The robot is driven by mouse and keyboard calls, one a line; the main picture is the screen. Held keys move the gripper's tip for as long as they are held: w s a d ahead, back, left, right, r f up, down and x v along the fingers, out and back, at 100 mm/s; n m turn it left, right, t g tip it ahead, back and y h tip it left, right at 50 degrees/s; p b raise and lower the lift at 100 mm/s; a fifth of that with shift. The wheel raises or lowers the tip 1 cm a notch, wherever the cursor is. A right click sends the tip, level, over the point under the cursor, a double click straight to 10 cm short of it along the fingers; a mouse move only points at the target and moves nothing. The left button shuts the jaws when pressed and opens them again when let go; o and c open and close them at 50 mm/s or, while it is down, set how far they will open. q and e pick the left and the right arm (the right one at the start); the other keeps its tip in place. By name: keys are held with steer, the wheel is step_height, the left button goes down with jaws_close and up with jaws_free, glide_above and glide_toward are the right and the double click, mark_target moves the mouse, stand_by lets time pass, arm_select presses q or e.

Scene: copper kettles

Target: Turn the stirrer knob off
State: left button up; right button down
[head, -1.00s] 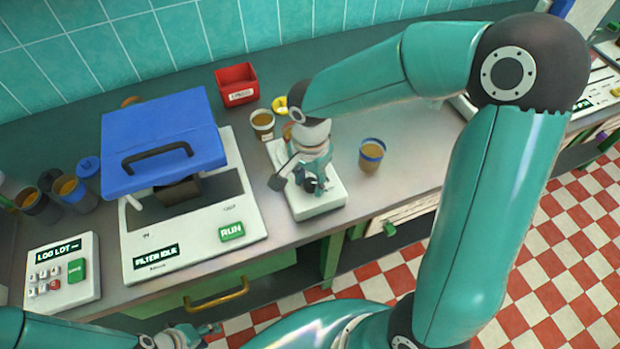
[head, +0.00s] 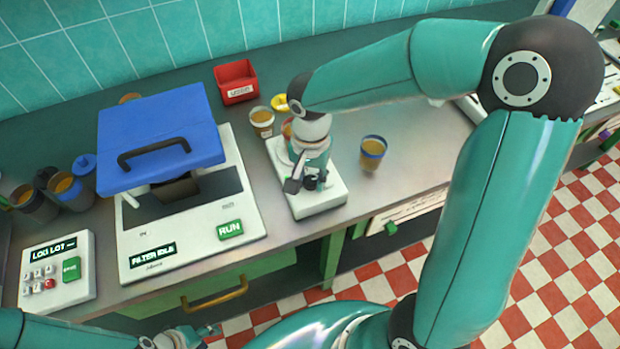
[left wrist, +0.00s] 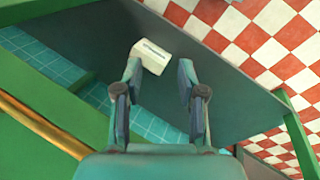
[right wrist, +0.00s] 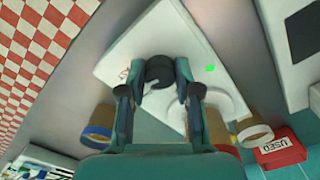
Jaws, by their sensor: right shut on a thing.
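The stirrer (head: 325,203) is a small white box on the bench, beneath my right arm. My right gripper (head: 314,183) points down at its front part. In the right wrist view the gripper (right wrist: 160,84) is shut on the black stirrer knob (right wrist: 160,70), one finger on each side. My left gripper (head: 208,331) is low at the front, away from the stirrer. In the left wrist view it (left wrist: 157,75) is open and empty.
A filter unit (head: 190,245) with a raised blue lid stands left of the stirrer. A blue-rimmed cup (head: 372,154) stands close on its right. Another cup (head: 262,122) and a red bin (head: 236,82) are behind. A log keypad (head: 56,270) is at far left.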

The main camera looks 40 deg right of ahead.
steer(key=n+b, duration=0.1)
steer(key=n, duration=0.3)
steer(key=shift+n, duration=0.3)
steer(key=n, duration=0.5)
steer(key=shift+d+b, duration=0.1)
steer(key=shift+b, duration=0.2)
steer(key=n, duration=0.5)
steer(key=shift+n, duration=0.4)
steer(key=n, duration=0.4)
steer(key=shift+w+n+p, duration=0.1)
steer(key=shift+n+p, duration=0.25)
steer(key=shift+n, duration=0.05)
steer(key=shift+d, duration=0.1)
steer(key=shift+r, duration=0.1)
steer(key=c, duration=0.8)
jaws_free()
